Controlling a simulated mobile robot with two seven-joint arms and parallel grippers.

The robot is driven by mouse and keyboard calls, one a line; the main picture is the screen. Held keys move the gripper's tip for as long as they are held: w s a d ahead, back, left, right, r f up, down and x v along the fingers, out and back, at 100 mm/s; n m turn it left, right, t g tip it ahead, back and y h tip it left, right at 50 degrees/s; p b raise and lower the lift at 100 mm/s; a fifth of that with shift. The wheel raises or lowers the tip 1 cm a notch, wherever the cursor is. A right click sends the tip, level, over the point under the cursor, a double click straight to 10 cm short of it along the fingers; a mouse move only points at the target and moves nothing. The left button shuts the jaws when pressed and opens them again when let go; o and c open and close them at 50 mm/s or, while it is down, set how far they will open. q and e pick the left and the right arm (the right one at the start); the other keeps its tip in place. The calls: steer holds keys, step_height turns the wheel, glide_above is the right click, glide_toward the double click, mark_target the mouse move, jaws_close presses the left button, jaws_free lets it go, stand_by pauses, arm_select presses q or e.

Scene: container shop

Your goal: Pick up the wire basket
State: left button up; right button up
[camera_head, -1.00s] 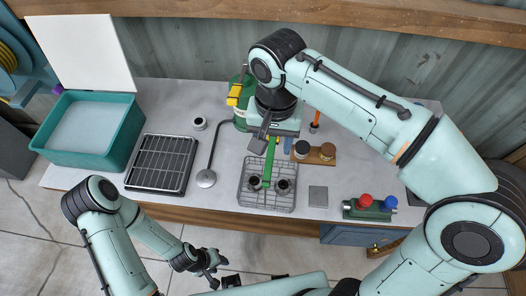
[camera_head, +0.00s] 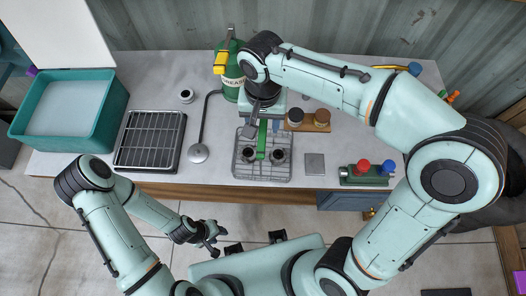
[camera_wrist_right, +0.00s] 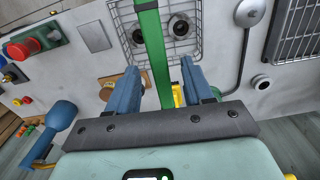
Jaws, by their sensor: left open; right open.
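The wire basket (camera_head: 263,172) stands on the light grey counter, with two dark round items (camera_head: 279,156) in it and a green handle (camera_head: 262,139) over its middle. My right gripper (camera_head: 262,122) is over the basket's far side. In the right wrist view its blue fingers (camera_wrist_right: 163,82) are open, one on each side of the green handle (camera_wrist_right: 150,35), apart from it as far as I can see. The basket (camera_wrist_right: 186,45) shows beyond them there. My left gripper (camera_head: 212,238) is open and empty, low in front of the counter.
Left of the basket are a ladle (camera_head: 199,152), a black rack tray (camera_head: 148,140) and a teal bin (camera_head: 70,103). A green grease can (camera_head: 231,85) stands behind. Two jars on a wooden board (camera_head: 318,127), a grey plate (camera_head: 315,164) and a red-knobbed green block (camera_head: 365,176) are on the right.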

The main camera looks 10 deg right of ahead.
mark_target(263, 127)
steer(key=shift+w+f, duration=0.1)
steer(key=shift+f, duration=1.45)
jaws_close()
arm_select(q)
steer(key=shift+s+f, duration=0.1)
steer(key=shift+f, duration=0.05)
arm_select(e)
steer(key=shift+r, duration=0.1)
arm_select(q)
steer(key=w+r+p, duration=0.3)
steer(key=w+r, duration=0.2)
steer(key=shift+t, duration=0.3)
arm_select(e)
step_height(263, 127, up, 20)
arm_select(q)
steer(key=shift+s, duration=0.1)
